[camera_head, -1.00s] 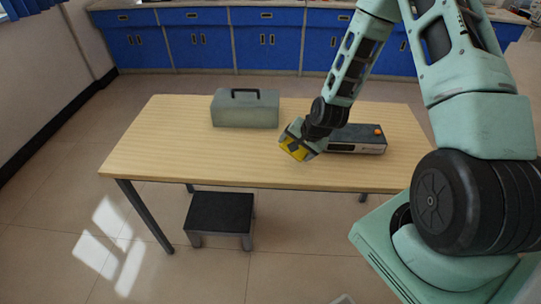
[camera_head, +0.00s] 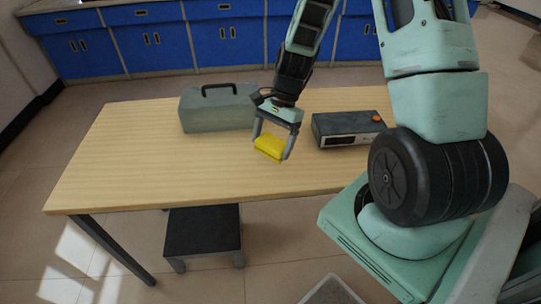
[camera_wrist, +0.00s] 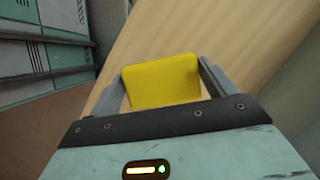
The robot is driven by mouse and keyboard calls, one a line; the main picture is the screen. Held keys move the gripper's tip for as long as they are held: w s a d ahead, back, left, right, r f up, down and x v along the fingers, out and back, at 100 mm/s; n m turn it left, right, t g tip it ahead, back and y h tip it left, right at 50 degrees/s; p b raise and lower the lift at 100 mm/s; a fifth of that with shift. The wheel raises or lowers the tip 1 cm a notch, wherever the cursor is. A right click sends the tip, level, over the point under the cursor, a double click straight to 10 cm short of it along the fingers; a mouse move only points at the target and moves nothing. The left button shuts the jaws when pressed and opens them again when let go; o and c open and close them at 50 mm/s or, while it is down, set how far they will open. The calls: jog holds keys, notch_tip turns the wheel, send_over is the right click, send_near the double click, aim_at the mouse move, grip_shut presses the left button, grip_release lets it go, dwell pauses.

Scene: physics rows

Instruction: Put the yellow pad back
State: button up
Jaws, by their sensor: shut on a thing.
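The yellow pad (camera_head: 269,147) is held between the two fingers of my gripper (camera_head: 270,150), over the right half of the wooden table. My gripper is shut on the pad. In the wrist view the yellow pad (camera_wrist: 162,81) fills the space between the fingers of my gripper (camera_wrist: 162,85), and table wood shows beyond it. How high the pad is above the table top is hard to tell.
A grey-green toolbox (camera_head: 217,109) with a black handle stands at the table's back. A dark box (camera_head: 349,130) with an orange knob sits right of my gripper. The table's left half (camera_head: 120,160) is clear. A dark stool (camera_head: 203,230) stands below the front edge.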

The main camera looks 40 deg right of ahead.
jog(key=shift+f, duration=2.5)
jog(key=o, duration=0.8)
jog(key=shift+c, duration=0.2)
jog(key=s+v, duration=0.1)
jog(key=v, duration=1)
notch_tip(320, 180, up, 5)
jog(key=n+h, duration=0.1)
jog(key=n, duration=0.5)
send_over(272, 154)
jog(key=w+a, duration=0.2)
jog(key=a, duration=0.1)
jog(key=s+a+r+n+h, duration=0.1)
jog(key=s+a+n, duration=0.1)
jog(key=a+n, duration=0.15)
jog(key=s+a+r+n, duration=0.2)
jog(key=s+a, duration=0.1)
jog(key=a, duration=0.2)
jog(key=s+a+r+n+h, duration=0.2)
jog(key=s+a+n, duration=0.6)
jog(key=s+n, duration=0.4)
jog(key=shift+s+a+r+t+p, duration=0.15)
jog(key=shift+a+r+t+p, duration=0.15)
jog(key=shift+a+r+t, duration=0.1)
